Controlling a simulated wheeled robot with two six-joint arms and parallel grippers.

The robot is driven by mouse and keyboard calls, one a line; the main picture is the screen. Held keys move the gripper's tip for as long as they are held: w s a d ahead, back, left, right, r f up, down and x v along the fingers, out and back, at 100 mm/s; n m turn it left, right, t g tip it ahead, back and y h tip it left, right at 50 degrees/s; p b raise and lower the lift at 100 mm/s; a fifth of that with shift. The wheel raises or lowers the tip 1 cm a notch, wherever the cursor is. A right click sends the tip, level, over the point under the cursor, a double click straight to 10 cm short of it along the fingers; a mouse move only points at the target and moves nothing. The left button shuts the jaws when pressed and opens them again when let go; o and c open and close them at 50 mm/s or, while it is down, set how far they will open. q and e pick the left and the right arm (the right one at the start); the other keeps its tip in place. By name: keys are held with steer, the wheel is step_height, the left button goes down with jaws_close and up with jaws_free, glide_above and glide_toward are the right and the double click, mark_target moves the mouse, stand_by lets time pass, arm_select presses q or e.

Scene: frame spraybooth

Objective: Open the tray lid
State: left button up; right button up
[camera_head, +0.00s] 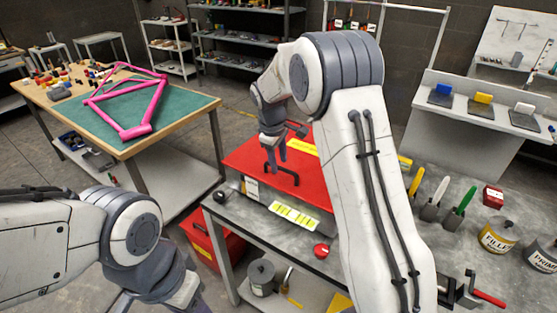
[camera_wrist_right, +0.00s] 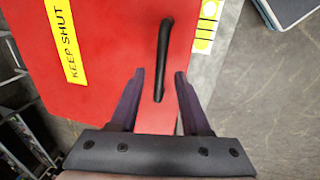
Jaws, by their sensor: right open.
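The tray has a red lid (camera_head: 243,152) with a black bar handle (camera_head: 283,178); the lid looks closed and lies flat on the grey bench. In the right wrist view the red lid (camera_wrist_right: 100,75) bears a yellow "KEEP SHUT" label (camera_wrist_right: 65,40), and the handle (camera_wrist_right: 165,50) runs upward from between my fingers. My right gripper (camera_head: 273,154) points down above the handle. It is open, and its fingertips (camera_wrist_right: 160,75) are on either side of the handle's near end, not closed on it. My left arm is at the lower left; its fingers cannot be made out.
On the grey bench (camera_head: 330,225) are a red round item (camera_head: 321,251), scrapers (camera_head: 434,200) and a filler tin (camera_head: 496,237). A wooden table (camera_head: 185,130) with a pink frame (camera_head: 135,130) stands at the left.

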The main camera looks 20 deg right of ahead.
steer(key=shift+f, duration=0.4)
jaws_close()
stand_by(1.2)
